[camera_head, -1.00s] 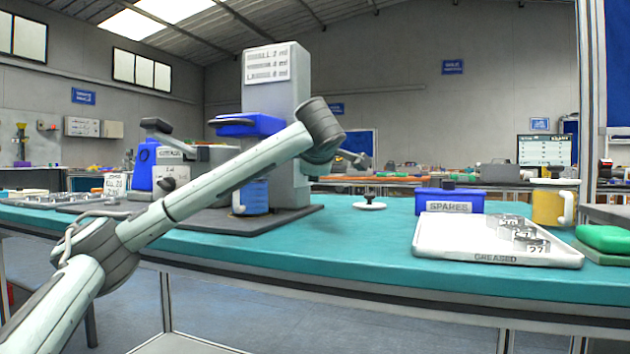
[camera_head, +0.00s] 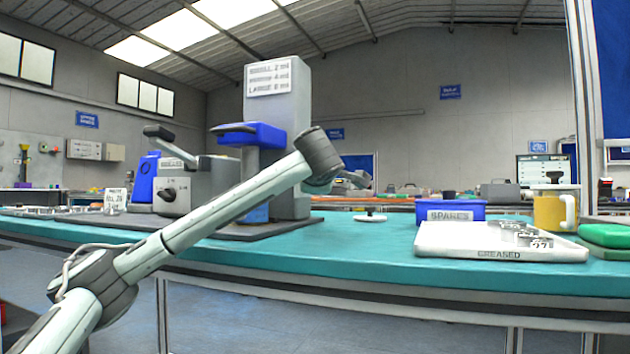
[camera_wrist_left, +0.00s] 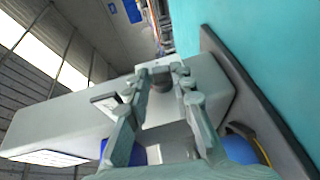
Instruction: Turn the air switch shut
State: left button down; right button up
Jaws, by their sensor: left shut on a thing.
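The dispensing station has a tall grey column (camera_head: 277,105) with a white volume sign and a blue-topped part (camera_head: 252,134) in front. My right gripper is not in view.
A grey box with a dial (camera_head: 168,195) stands left of the column. On the teal bench (camera_head: 350,254) to the right are a blue SPARES bin (camera_head: 450,212), a white GREASED tray (camera_head: 450,244) with metal rings, and a yellow mug (camera_head: 550,212). A small white disc (camera_head: 370,218) lies between.

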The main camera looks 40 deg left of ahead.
pick_arm(q)
jog(key=c, duration=1.3)
grip_release()
jog(key=v, duration=1.2)
